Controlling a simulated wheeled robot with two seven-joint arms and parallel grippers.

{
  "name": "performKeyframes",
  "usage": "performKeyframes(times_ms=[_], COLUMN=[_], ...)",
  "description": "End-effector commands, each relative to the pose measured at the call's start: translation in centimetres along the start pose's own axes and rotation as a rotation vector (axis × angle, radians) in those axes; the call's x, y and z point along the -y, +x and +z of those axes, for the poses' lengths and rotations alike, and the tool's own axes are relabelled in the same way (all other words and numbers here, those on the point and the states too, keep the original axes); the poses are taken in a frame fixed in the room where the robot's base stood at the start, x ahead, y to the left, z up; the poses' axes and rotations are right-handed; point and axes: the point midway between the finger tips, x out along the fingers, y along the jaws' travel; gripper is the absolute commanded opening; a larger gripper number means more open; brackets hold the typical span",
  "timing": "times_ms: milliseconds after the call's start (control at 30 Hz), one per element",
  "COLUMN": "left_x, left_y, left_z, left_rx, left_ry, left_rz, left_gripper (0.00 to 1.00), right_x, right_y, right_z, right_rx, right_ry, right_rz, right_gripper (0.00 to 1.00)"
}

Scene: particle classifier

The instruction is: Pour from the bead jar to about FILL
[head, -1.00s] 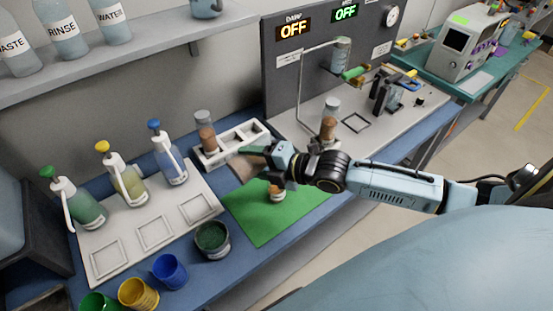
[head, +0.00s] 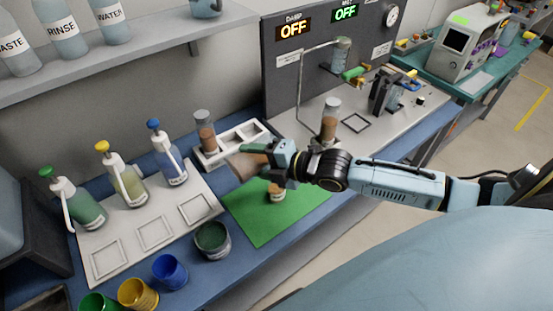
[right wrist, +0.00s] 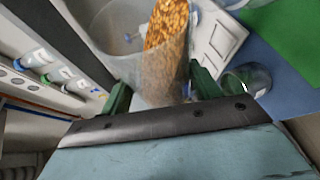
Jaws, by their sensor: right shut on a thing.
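The bead jar (head: 246,166), clear with tan-brown beads, is held tilted by my right gripper (head: 264,157), above the left edge of the green mat (head: 262,227). In the right wrist view, the green fingers (right wrist: 162,88) are shut on the sides of the jar (right wrist: 140,62). The orange-tan beads (right wrist: 166,28) lie along one side of it. A small jar (head: 277,191) with brown content and a pale label stands on the mat, just below and right of the held jar. A FILL mark cannot be read. My left gripper is not in view.
A white rack (head: 222,150) holds a jar (head: 205,128) behind the gripper. Another brown-filled jar (head: 331,108) stands right. A dark-green-filled cup (head: 212,240), coloured cups and pump bottles (head: 168,160) stand left. A grey panel (head: 270,80) rises behind.

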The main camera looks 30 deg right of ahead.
Motion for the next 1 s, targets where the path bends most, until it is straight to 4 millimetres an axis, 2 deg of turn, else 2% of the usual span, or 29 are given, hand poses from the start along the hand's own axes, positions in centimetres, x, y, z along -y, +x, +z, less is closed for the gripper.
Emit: performKeyframes(times_ms=[1000], left_x=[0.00], left_y=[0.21], left_z=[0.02], left_rx=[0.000], left_ry=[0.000], left_rz=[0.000], left_gripper=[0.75], right_x=[-0.41], right_y=[-0.17], right_z=[0.17], right_rx=[-0.014], right_ry=[0.040], right_rz=[0.021], right_gripper=[0.30])
